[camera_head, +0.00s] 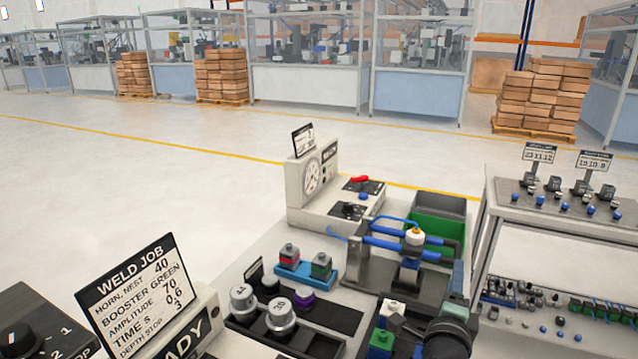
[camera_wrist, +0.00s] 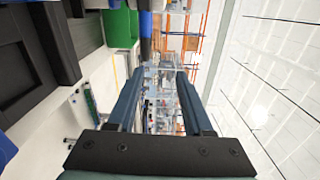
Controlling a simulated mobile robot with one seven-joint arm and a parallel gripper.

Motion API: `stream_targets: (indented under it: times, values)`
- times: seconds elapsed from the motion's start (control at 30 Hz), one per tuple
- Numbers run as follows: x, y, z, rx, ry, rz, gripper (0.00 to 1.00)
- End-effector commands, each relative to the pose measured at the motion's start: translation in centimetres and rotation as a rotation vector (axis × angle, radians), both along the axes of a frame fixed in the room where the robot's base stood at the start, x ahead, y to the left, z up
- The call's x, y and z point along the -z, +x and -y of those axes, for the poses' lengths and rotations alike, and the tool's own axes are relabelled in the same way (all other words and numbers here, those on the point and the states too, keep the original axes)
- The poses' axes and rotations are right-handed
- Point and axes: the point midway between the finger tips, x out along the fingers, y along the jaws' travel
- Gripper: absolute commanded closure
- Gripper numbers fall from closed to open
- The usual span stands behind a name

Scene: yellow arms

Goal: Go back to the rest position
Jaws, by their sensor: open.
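My gripper (camera_wrist: 161,76) shows in the wrist view with its two dark blue fingers apart. Nothing is between them; the gap looks out toward the distant hall. In the wrist view a green bin (camera_wrist: 120,26) is beyond the left finger and apart from it. In the head view I cannot tell my gripper from the dark parts at the lower right.
The bench holds a gauge box (camera_head: 312,182), a weld job sign (camera_head: 136,298), grey knobbed cylinders (camera_head: 281,316), a fixture with blue tubes (camera_head: 385,243) and a green bin (camera_head: 432,227). A grey rack (camera_head: 545,243) stands right. The floor (camera_head: 130,180) behind is clear.

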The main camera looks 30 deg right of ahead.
Motion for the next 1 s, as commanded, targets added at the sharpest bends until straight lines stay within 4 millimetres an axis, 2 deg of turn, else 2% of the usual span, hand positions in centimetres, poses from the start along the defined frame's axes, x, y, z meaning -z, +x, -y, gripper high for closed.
stream_targets:
  times: [0.13,0.27,0.37,0.47,0.6,0.73,0.87,1.0]
  values:
    - [0.0,0.0,0.0,0.000,0.000,0.000,0.49]
    - [-2.8,0.8,-0.8,-0.022,-0.060,-0.018,0.49]
    - [-7.4,2.2,-2.6,-0.060,-0.167,-0.052,0.49]
    - [-13.5,3.7,-5.7,-0.104,-0.318,-0.092,0.49]
    - [-22.4,5.1,-11.5,-0.156,-0.556,-0.146,0.49]
    - [-30.2,5.3,-18.0,-0.184,-0.777,-0.175,0.49]
    - [-37.1,4.2,-25.2,-0.190,-0.999,-0.186,0.49]
    - [-43.7,1.3,-33.1,-0.166,-1.230,-0.175,0.49]
